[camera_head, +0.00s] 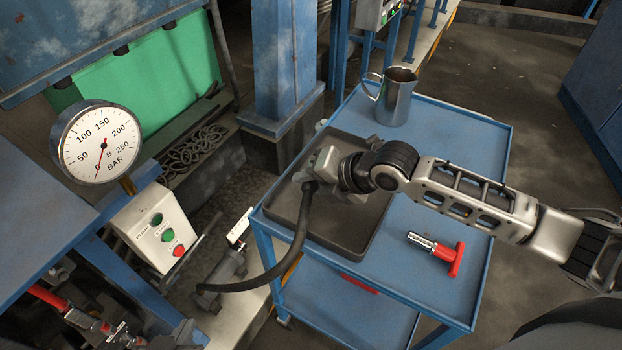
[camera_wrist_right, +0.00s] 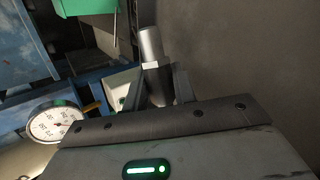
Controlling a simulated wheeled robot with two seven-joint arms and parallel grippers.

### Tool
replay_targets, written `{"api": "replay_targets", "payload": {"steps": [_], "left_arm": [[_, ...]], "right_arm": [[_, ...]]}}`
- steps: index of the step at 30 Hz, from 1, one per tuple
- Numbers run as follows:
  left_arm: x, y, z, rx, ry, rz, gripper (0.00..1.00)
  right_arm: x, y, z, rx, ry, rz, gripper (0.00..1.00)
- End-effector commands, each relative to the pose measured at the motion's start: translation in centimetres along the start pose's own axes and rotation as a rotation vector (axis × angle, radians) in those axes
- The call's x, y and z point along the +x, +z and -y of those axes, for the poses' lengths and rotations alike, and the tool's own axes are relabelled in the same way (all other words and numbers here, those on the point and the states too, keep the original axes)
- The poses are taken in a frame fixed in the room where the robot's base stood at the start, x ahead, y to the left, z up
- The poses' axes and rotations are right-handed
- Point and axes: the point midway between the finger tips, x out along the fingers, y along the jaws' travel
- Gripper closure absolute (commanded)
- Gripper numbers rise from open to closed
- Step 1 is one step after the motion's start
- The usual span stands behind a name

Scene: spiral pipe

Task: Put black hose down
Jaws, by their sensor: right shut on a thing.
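The black hose (camera_head: 298,235) hangs in a curve from my right gripper (camera_head: 322,176) down to a dark fitting at the lower left. My right arm comes in from the right, and its gripper is above the dark tray (camera_head: 365,235) on the blue cart. The gripper is shut on the hose's upper end. In the right wrist view, a grey metal cylinder (camera_wrist_right: 151,46), likely the hose's end fitting, stands up between the fingers (camera_wrist_right: 156,88). The grip itself is partly hidden. My left gripper does not show.
A pressure gauge (camera_head: 96,143) and a button box (camera_head: 155,230) are at the left. A blue post (camera_head: 283,60) rises behind the tray.

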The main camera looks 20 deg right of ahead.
Motion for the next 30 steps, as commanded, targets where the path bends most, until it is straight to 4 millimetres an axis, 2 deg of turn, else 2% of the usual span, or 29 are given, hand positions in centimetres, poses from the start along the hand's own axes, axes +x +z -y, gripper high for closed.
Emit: {"api": "replay_targets", "payload": {"steps": [1, 3, 12, 17, 19, 30], "left_arm": [[0.0, -0.1, 0.0, 0.0, 0.0, 0.0, 1.0], [0.0, -0.1, 0.0, 0.001, 0.0, -0.001, 1.0], [0.0, -0.5, 0.1, 0.002, -0.001, -0.008, 1.0], [-0.5, -1.5, 0.1, 0.004, -0.002, -0.017, 1.0], [-0.2, -1.2, 0.1, 0.005, -0.003, -0.022, 1.0], [0.0, -0.6, 0.2, 0.005, -0.004, -0.007, 1.0]], "right_arm": [[0.0, 0.0, 0.0, 0.0, 0.0, 0.001, 0.71], [0.0, 0.0, 0.0, 0.0, 0.0, 0.001, 0.52], [-0.1, 0.0, 0.1, 0.001, -0.005, 0.0, 0.52], [-1.1, 0.3, -1.1, 0.002, -0.004, -0.001, 0.52], [-2.2, 0.4, -0.7, -0.002, -0.006, 0.002, 0.52], [-10.3, 0.3, -0.8, -0.004, -0.005, 0.001, 0.52]]}}
